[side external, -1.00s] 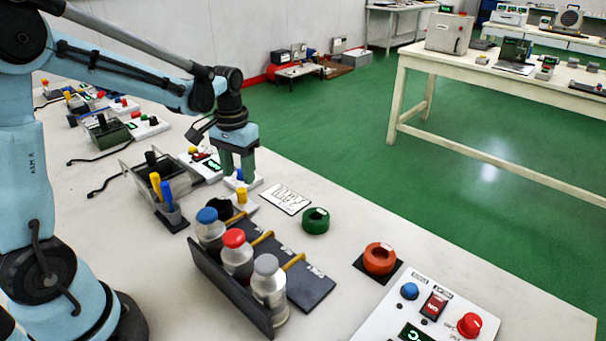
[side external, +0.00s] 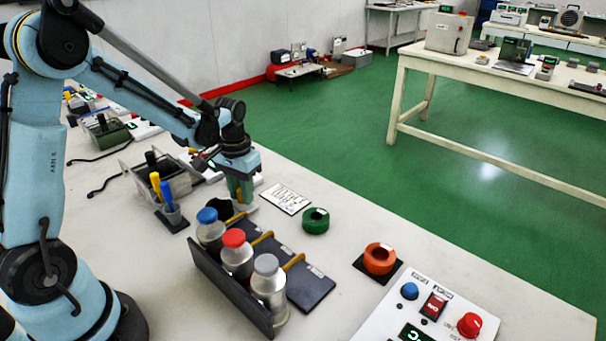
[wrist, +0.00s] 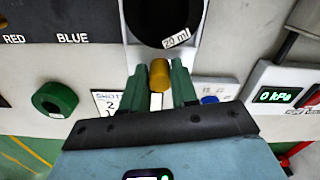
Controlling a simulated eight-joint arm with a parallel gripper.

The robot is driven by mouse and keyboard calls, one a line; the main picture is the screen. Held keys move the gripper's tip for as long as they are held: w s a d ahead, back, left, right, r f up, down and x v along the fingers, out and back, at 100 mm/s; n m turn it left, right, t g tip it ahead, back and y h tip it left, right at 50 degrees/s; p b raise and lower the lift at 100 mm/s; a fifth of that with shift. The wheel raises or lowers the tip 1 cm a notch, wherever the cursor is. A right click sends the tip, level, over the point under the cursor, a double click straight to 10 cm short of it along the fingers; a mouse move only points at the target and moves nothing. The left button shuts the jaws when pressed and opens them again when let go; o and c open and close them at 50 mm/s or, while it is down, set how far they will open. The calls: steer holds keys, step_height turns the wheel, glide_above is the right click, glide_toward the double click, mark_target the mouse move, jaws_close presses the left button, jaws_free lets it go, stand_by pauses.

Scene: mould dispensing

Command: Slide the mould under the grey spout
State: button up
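The mould is a black round cup (wrist: 165,12) tagged "20 ml" on a pale plate, with an upright yellow knob (wrist: 159,76). In the side view the cup (side external: 226,210) is partly hidden beside the blue-capped bottle. My gripper (wrist: 160,80) has its green fingers on either side of the knob; I cannot tell if both press on it. It also shows in the side view (side external: 241,192), low over the table. The grey-capped bottle (side external: 268,284) is nearest the camera in its rack, with a tan spout (side external: 294,262) above the dark strip.
Red-capped (side external: 236,256) and blue-capped (side external: 210,229) bottles share the rack. The dark strip (side external: 308,287) runs along the spouts. A printed card (side external: 285,199), green ring (side external: 316,220) and orange ring (side external: 380,259) lie right of it. A control panel (side external: 425,310) stands front right.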

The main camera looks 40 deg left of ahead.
jaws_close()
steer(key=shift+d, duration=0.1)
steer(key=d, duration=2.5)
steer(key=shift+d, duration=0.2)
steer(key=shift+d, duration=0.1)
steer(key=shift+o, duration=1.4)
jaws_free()
steer(key=shift+o, duration=1)
steer(key=shift+r, duration=0.15)
step_height(320, 180, up, 12)
